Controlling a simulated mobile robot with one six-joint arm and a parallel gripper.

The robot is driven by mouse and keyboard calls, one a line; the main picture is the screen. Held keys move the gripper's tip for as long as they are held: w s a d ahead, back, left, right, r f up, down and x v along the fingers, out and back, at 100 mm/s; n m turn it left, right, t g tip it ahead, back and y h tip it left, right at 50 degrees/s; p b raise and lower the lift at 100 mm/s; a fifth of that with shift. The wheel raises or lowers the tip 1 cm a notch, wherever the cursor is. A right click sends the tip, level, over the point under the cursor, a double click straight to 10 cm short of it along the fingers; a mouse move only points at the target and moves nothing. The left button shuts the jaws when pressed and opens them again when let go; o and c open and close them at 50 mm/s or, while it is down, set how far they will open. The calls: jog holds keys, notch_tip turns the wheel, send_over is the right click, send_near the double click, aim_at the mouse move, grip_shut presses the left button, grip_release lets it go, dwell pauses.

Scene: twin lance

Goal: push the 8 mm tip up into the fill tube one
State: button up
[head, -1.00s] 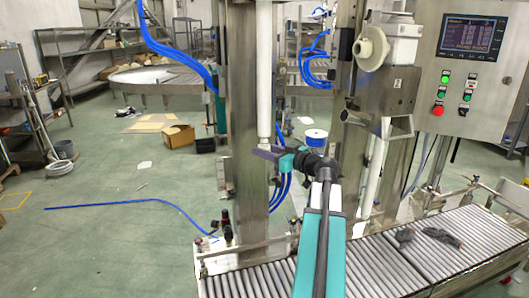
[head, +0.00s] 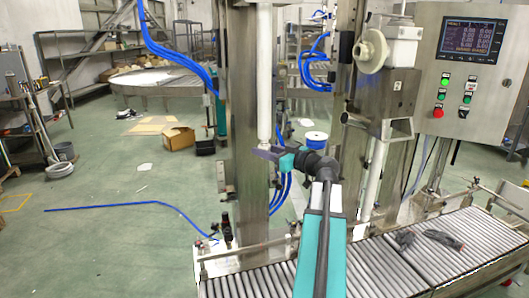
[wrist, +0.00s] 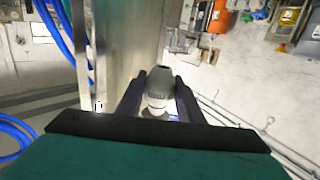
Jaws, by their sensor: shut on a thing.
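Fill tube one (head: 264,75) is the white vertical tube left of centre in the head view, in front of a steel column. My gripper (head: 262,152) is at its lower end, its dark fingers reaching left from my teal wrist. In the wrist view my gripper (wrist: 158,104) has a finger on each side of a grey and white rounded piece, which I take to be the 8 mm tip (wrist: 158,88). The fingers are shut on it. In the head view the tip is mostly hidden by the fingers, and I cannot tell how far it sits inside the tube.
The steel column (head: 244,110) stands close behind the tube. Blue hoses (head: 282,190) hang near my wrist. A control panel (head: 468,75) is at the right.

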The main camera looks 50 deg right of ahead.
aim_at(267, 143)
jog(key=shift+r, duration=1.45)
dwell(0.4)
jog(key=o, duration=1.3)
jog(key=shift+s+f, duration=0.1)
jog(key=shift+s, duration=0.05)
jog(key=shift+s, duration=0.65)
jog(key=s, duration=0.8)
jog(key=s+b, duration=0.1)
jog(key=s, duration=0.3)
jog(key=shift+s+d+r, duration=0.1)
jog(key=shift+d+r, duration=0.25)
jog(key=shift+r, duration=0.05)
